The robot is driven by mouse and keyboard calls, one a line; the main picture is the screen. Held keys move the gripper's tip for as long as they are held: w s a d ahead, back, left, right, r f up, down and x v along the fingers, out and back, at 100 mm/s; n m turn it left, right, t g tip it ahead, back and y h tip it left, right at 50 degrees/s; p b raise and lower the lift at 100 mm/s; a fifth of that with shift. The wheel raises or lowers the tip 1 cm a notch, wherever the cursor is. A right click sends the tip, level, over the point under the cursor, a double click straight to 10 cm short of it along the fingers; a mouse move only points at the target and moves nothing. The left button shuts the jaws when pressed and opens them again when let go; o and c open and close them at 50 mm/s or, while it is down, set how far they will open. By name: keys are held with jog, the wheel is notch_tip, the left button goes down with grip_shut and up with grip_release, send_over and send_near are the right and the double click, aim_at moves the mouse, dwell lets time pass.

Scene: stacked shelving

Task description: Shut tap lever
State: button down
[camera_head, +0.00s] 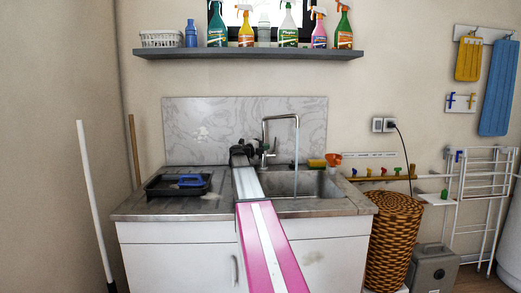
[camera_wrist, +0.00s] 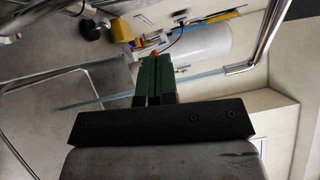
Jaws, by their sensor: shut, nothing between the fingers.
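The chrome tap (camera_head: 281,117) stands at the back of the sink (camera_head: 312,190), with a tall squared spout. A thin stream of water (camera_head: 297,160) falls from the spout into the basin. The tap lever (camera_head: 270,154) is small beside the post, just right of my gripper (camera_head: 247,148); I cannot tell whether they touch. In the wrist view the shut green fingers (camera_wrist: 155,62) are empty. The spout (camera_wrist: 264,35) is at upper right there, and the water stream (camera_wrist: 205,75) crosses behind the fingers. The lever is not clearly made out in that view.
A black tray (camera_head: 178,186) with a blue brush lies on the left drainboard. A yellow sponge (camera_head: 317,163) and an orange item (camera_head: 334,159) are at the sink's back right. A shelf (camera_head: 250,53) with spray bottles hangs above. A wicker basket (camera_head: 393,235) stands right.

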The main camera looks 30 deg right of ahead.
jog(key=w+d, duration=0.4)
jog(key=d, duration=0.2)
jog(key=shift+d+r, duration=0.35)
jog(key=shift+r, duration=0.05)
jog(key=shift+w, duration=0.1)
jog(key=shift+w+d+r, duration=0.25)
jog(key=shift+w, duration=0.35)
